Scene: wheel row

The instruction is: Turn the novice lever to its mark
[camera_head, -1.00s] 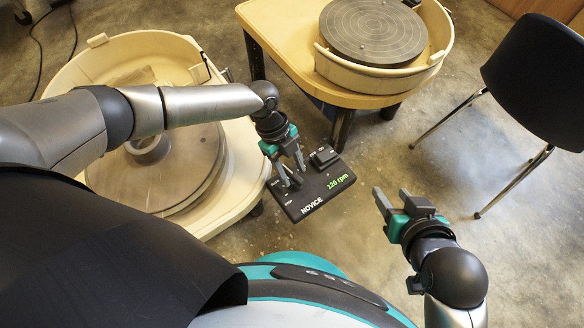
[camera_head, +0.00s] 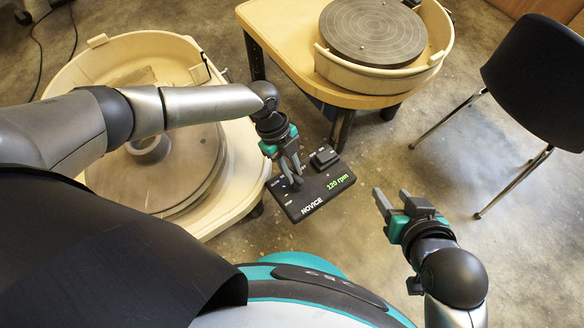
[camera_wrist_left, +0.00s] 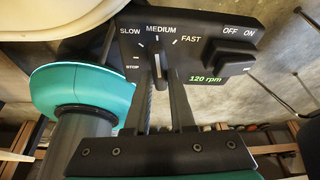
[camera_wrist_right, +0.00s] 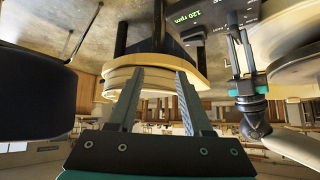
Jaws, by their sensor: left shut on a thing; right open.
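The black control box (camera_head: 315,190) is labelled NOVICE and has a lit green "120 rpm" readout (camera_head: 341,181). In the left wrist view its dark lever (camera_wrist_left: 158,72) points roughly at the MEDIUM tick, among STOP, SLOW, MEDIUM and FAST. My left gripper (camera_head: 293,178) reaches down onto the box and is shut on the lever, one finger on each side of it. In the head view the fingers mostly hide the lever. My right gripper (camera_head: 391,202) is open and empty, to the right of the box and apart from it.
A black OFF/ON switch block (camera_wrist_left: 228,56) sits on the box beside the dial. A pottery wheel (camera_head: 158,168) in a cream basin stands left, under my left arm. Another wheel (camera_head: 372,28) stands behind. A black chair (camera_head: 535,80) is at right. Bare floor lies between.

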